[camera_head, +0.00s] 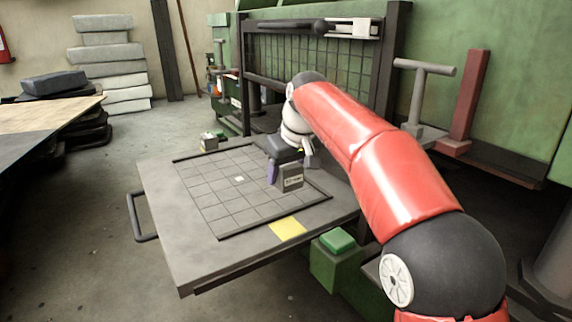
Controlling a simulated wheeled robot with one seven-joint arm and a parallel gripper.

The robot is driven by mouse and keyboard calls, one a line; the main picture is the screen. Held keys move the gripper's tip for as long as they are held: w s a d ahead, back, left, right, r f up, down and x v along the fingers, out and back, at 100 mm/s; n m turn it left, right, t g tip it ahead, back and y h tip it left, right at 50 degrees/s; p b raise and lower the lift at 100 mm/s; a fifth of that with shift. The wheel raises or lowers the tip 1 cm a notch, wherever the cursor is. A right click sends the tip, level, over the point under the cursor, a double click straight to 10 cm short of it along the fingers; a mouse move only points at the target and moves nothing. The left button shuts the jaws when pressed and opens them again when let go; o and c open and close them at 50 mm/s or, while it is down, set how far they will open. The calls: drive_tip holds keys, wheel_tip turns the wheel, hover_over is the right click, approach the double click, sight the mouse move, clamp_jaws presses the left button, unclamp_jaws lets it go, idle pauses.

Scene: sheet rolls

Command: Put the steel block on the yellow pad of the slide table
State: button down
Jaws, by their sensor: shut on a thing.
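The slide table (180,235) is a grey plate with a grid marked on it and dark rails along two grid edges. The yellow pad (287,228) lies flat near its front right edge, bare and in full view. The steel block (292,179) is a grey box with a dark label on its near face. It is over the right part of the grid, behind the yellow pad in the picture. My gripper (280,172) is shut on the block from above; one purple-tinted finger shows at its left side. I cannot tell whether the block touches the table.
A small grey block-like item (208,142) sits at the table's back left corner. A small white square (239,178) lies on the grid. A green button box (337,250) stands beside the table's right edge. A handle (140,220) sticks out at left. The left grid area is clear.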

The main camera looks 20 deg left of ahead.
wheel_tip(320, 180, down, 12)
drive_tip(key=b, duration=0.3)
drive_tip(key=shift+r, duration=0.2)
drive_tip(key=shift+f, duration=0.15)
drive_tip(key=c, duration=0.6)
unclamp_jaws()
drive_tip(key=shift+f, duration=0.15)
